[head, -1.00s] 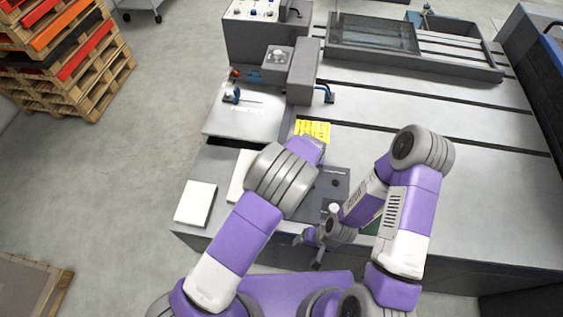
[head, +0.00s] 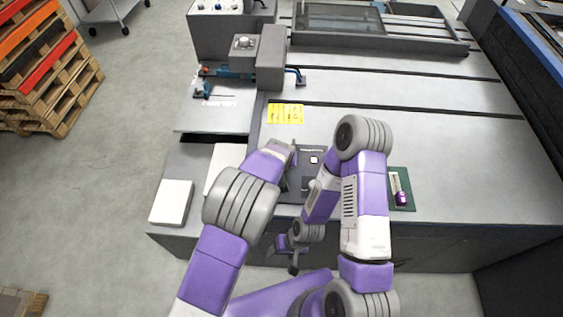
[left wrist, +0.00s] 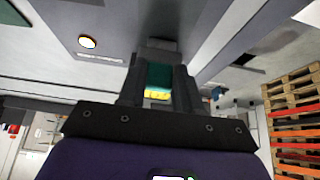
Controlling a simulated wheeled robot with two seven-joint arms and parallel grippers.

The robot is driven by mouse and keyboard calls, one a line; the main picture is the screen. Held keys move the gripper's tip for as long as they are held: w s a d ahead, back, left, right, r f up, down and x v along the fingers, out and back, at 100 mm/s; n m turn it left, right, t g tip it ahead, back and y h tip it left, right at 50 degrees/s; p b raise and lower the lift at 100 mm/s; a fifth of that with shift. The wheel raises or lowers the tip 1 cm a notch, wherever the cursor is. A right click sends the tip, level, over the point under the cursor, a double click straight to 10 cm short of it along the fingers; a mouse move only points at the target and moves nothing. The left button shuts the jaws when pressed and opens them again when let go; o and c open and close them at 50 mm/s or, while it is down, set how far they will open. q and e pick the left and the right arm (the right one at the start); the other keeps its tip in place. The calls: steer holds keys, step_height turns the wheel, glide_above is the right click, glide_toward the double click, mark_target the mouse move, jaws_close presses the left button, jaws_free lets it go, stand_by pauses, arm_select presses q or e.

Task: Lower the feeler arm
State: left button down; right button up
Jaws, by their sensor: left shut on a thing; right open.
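My left gripper shows in the left wrist view (left wrist: 157,92), shut on a teal-green thing (left wrist: 160,75) with a yellow strip below it. In the head view my left arm hides that gripper and most of what it holds. I cannot tell for sure which part is the feeler arm. A grey block (head: 271,55) on the machine has a blue lever (head: 295,76) at its right side and blue fittings (head: 200,88) to its left. My right gripper (head: 293,262) is open and empty in front of the machine's front edge, well below the block.
A yellow label (head: 285,113) lies on the grey machine bed (head: 430,120). White pads (head: 172,201) sit at the front left. A green mat (head: 402,176) with a purple-ended tool (head: 402,198) lies right of my right arm. Stacked pallets (head: 50,85) stand at the left.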

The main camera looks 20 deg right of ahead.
arm_select(q)
steer(key=shift+s+a+f, duration=0.2)
steer(key=shift+s+f, duration=0.3)
steer(key=shift+f, duration=0.3)
steer(key=c, duration=1.1)
jaws_free()
steer(key=o, duration=0.3)
steer(key=shift+w+d, duration=0.15)
steer(key=shift+w, duration=0.05)
steer(key=shift+o, duration=0.2)
steer(key=shift+r, duration=0.7)
steer(key=v, duration=0.6)
steer(key=shift+s+a+r+p, duration=0.2)
steer(key=shift+s+p, duration=0.1)
steer(key=shift+s, duration=0.05)
